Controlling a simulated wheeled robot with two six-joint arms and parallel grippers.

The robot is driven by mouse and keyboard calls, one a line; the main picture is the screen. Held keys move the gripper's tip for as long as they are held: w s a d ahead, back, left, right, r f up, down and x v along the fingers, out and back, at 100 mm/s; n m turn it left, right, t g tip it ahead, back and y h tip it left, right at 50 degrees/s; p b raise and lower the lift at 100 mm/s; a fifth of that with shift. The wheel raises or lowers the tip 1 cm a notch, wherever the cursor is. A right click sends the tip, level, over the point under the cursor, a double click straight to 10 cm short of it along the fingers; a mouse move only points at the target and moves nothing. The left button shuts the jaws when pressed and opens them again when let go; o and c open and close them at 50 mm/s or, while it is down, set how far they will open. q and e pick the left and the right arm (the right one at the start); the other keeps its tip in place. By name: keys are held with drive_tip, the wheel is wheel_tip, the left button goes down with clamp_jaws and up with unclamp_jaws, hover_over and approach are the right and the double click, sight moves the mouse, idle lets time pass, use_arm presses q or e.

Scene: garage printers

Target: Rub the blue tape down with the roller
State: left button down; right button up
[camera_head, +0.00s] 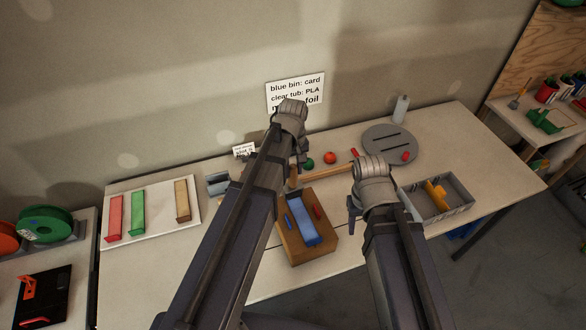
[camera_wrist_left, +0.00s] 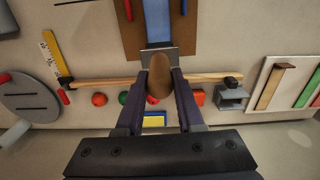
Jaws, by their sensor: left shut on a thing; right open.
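The blue tape (camera_head: 305,226) is a strip lying on a brown block (camera_head: 309,255) near the table's front edge. In the left wrist view the tape (camera_wrist_left: 158,20) runs up from just beyond my left gripper (camera_wrist_left: 162,85). That gripper is shut on the roller, whose brown rounded handle (camera_wrist_left: 159,80) and grey frame (camera_wrist_left: 159,54) show there. In the head view my left gripper (camera_head: 300,160) is behind the block, and the roller is mostly hidden by my arm. Whether the roller touches the tape cannot be told. My right gripper (camera_head: 353,210) is open and empty, right of the block.
A wooden stick (camera_head: 329,172) lies behind the block, near a red ball (camera_head: 330,157) and a green ball. A grey round plate (camera_head: 389,145) is at the back right, a grey bin (camera_head: 457,201) at the right. A white board (camera_head: 158,232) with coloured strips is left.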

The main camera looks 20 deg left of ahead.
use_arm(q)
drive_tip(key=shift+f+b, duration=0.6)
drive_tip(key=shift+b, duration=0.05)
idle(0.4)
drive_tip(key=shift+s+d, duration=0.95)
drive_tip(key=shift+s, duration=0.3)
drive_tip(key=shift+s+d, duration=0.45)
drive_tip(key=shift+s, duration=0.2)
drive_tip(key=shift+s+d, duration=0.45)
drive_tip(key=shift+s, duration=0.15)
drive_tip(key=shift+s+d, duration=0.9)
drive_tip(key=shift+s, duration=0.4)
